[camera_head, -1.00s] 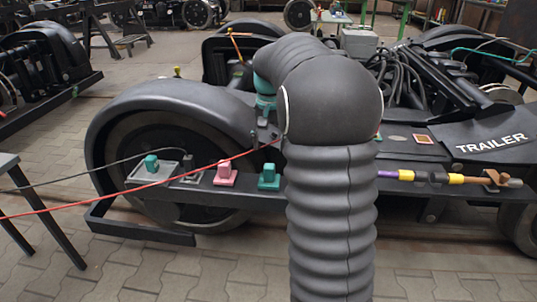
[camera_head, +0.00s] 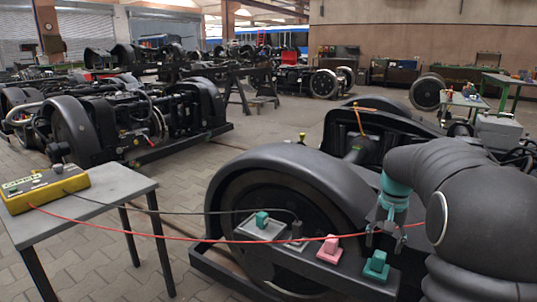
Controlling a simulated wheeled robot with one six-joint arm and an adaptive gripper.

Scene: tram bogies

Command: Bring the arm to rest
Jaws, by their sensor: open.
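My arm, in a dark ribbed sleeve, fills the right side of the head view. It bends over at the top, and below a teal wrist section hangs my gripper (camera_head: 385,243). The gripper is open, points down, and seems empty. It is in front of the bogie (camera_head: 290,165), near the row of blocks on its side ledge. A red cable (camera_head: 200,238) passes by the fingers; I cannot tell whether it touches them.
A yellow meter box (camera_head: 45,187) stands on a grey table (camera_head: 110,195) at the left, with red and black leads. A pink block (camera_head: 329,250) and teal blocks (camera_head: 376,266) sit on the ledge. Another bogie (camera_head: 130,115) stands behind. Paved floor is open between.

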